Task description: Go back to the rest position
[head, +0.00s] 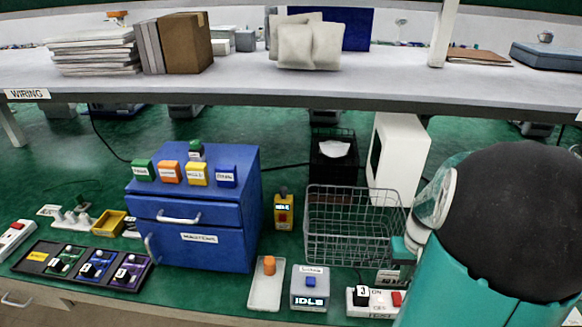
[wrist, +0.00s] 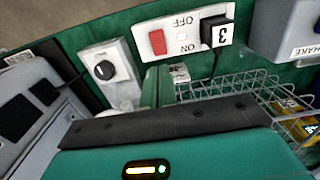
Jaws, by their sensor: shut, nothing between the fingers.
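My gripper (head: 403,250) is at the right of the head view, beside the right end of the wire basket (head: 343,236). Its teal fingers are small and partly hidden by my arm. In the wrist view my gripper (wrist: 158,88) shows as a narrow teal piece beyond the black-edged teal housing. It is shut and holds nothing that I can see. The white switch box (head: 375,301) with a red switch and a black plug marked 3 is below it in the head view. It also shows in the wrist view (wrist: 182,67).
A blue drawer cabinet (head: 228,215) with several coloured blocks on top stands left of centre. A tray (head: 266,290) and an IDLE box (head: 310,289) sit at the front. A white unit (head: 402,150) stands behind the basket. A shelf (head: 250,90) spans above.

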